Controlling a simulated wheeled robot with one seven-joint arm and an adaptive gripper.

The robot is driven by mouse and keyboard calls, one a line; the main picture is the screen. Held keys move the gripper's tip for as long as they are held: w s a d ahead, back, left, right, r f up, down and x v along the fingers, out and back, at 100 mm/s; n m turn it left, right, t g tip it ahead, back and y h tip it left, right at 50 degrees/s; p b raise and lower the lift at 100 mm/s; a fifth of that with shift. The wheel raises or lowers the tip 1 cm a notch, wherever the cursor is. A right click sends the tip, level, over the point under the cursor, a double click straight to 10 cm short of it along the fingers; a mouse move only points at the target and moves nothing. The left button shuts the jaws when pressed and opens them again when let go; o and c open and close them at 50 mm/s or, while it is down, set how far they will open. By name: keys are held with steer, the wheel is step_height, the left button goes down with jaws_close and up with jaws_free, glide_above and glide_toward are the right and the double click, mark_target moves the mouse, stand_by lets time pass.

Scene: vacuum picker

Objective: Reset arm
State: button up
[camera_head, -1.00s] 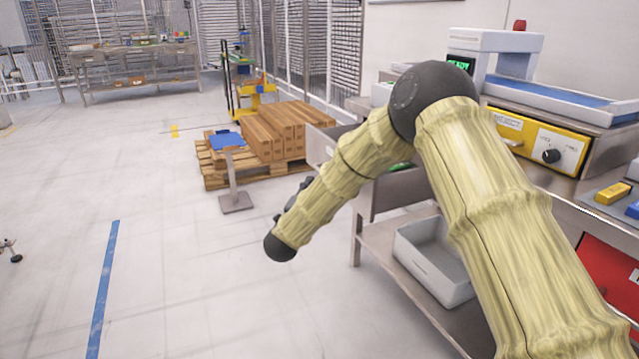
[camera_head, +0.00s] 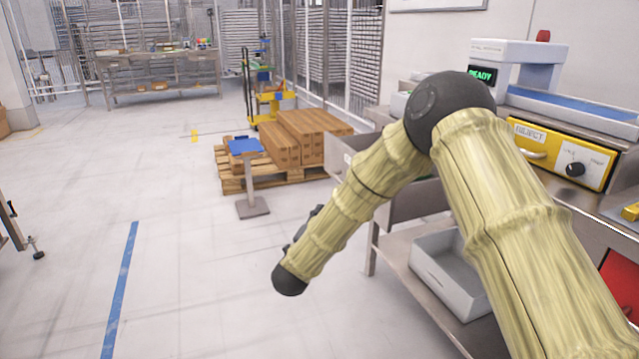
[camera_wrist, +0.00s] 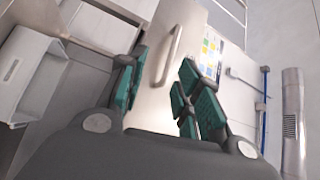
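My arm is bent at the elbow in the head view, its far end pointing down and left, in front of the metal workbench (camera_head: 386,264). The far end of the arm shows as a dark rounded part, and the gripper fingers are hidden in that view. In the wrist view my gripper (camera_wrist: 162,98) has its green-padded fingers spread apart. I see nothing held between them. Behind the fingers is a pale panel with a long handle (camera_wrist: 170,55).
A grey bin (camera_head: 452,278) sits on the bench's lower shelf. A scanner machine with a READY screen (camera_head: 483,76) and a yellow REJECT box (camera_head: 562,152) stand at right. A blue-topped stand (camera_head: 250,178) and a pallet of boxes (camera_head: 300,138) are beyond. Open floor lies left.

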steer(key=s+d+f+n+g+y, duration=0.35)
steer(key=s+f+n, duration=0.35)
steer(key=f, duration=0.7)
steer(key=s+d+f+n+g+y, duration=0.35)
steer(key=s+f, duration=0.55)
steer(key=f, duration=0.5)
steer(key=s+d+f+n+g, duration=0.2)
steer(key=s+d+f, duration=0.15)
steer(key=s, duration=0.45)
steer(key=s+d+f+n+g, duration=0.2)
steer(key=s+f, duration=0.3)
steer(key=s, duration=0.3)
steer(key=s+d+f+n+g, duration=0.2)
steer(key=s+f+n, duration=0.15)
steer(key=s, duration=0.55)
steer(key=s+d+n+g+p, duration=0.1)
steer(key=s+d+g, duration=0.2)
steer(key=s, duration=0.5)
steer(key=s+d+n+g, duration=0.1)
steer(key=s+d+g, duration=0.1)
steer(key=s, duration=0.6)
step_height(320, 180, up, 27)
steer(key=p, duration=2.6)
steer(key=shift+w+p, duration=0.15)
steer(key=shift+p, duration=0.2)
